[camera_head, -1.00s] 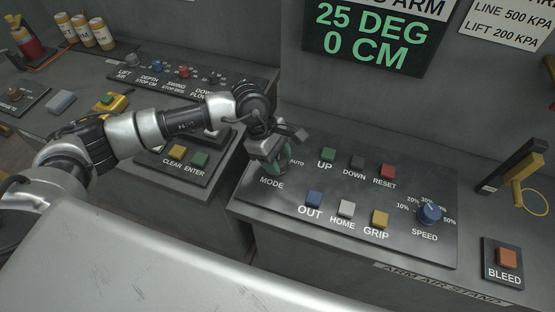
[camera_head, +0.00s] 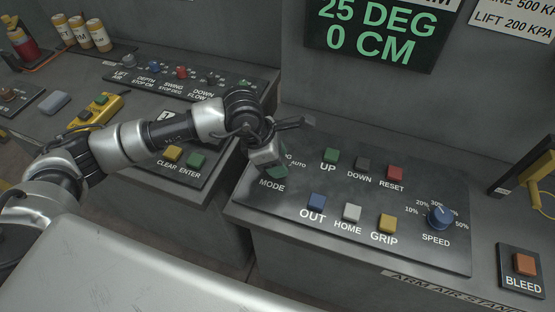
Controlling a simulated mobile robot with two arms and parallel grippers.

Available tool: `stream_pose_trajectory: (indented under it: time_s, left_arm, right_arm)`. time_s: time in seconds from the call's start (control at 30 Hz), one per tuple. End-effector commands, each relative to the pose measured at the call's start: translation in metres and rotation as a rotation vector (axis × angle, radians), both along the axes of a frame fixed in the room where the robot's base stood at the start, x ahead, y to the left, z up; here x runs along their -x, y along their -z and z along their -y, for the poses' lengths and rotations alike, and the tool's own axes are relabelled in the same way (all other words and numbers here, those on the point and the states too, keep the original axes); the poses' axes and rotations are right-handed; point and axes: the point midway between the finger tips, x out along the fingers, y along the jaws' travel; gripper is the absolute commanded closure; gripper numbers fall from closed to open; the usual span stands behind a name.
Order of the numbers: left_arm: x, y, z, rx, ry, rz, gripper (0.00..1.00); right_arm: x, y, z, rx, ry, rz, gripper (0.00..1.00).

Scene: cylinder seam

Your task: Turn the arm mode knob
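The arm mode knob (camera_head: 278,172) is green and sits at the left end of the dark arm panel (camera_head: 310,238), above the label MODE. It is mostly hidden behind my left gripper (camera_head: 276,160). The label AUTO shows to its right, and another label is partly covered. My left gripper is over the knob; whether its fingers touch or hold the knob I cannot tell. My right gripper is not in view.
The same panel carries the UP button (camera_head: 330,156), OUT button (camera_head: 316,201), other buttons and a blue SPEED knob (camera_head: 439,216). The BLEED button (camera_head: 524,263) is at the lower right. A green display (camera_head: 376,34) reads 25 DEG, 0 CM.

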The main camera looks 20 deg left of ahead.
Motion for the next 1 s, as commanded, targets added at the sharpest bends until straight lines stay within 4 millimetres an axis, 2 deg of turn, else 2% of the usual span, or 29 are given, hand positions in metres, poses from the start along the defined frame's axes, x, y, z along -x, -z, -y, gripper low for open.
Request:
stream_pose_trajectory:
  time_s: [0.37, 0.4, 0.5, 0.53, 0.83, 1.0]
  left_arm:
    - [-0.001, -0.001, 0.000, 0.001, -0.006, 0.001, 0.77]
    - [-0.001, -0.001, 0.000, 0.000, -0.005, 0.002, 0.47]
    - [0.000, -0.001, 0.000, 0.000, -0.005, 0.002, 0.32]
    - [0.000, -0.001, 0.000, 0.000, -0.005, 0.002, 0.30]
    - [0.000, -0.002, -0.001, 0.000, -0.004, 0.002, 0.30]
    - [0.002, -0.021, -0.009, 0.000, -0.005, 0.005, 0.30]
  right_arm:
    - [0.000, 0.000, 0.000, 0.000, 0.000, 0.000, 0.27]
    - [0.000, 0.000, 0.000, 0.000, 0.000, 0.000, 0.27]
    - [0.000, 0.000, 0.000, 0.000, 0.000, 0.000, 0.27]
    - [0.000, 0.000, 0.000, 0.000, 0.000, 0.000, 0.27]
    - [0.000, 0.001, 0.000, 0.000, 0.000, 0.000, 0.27]
    - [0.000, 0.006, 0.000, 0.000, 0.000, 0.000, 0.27]
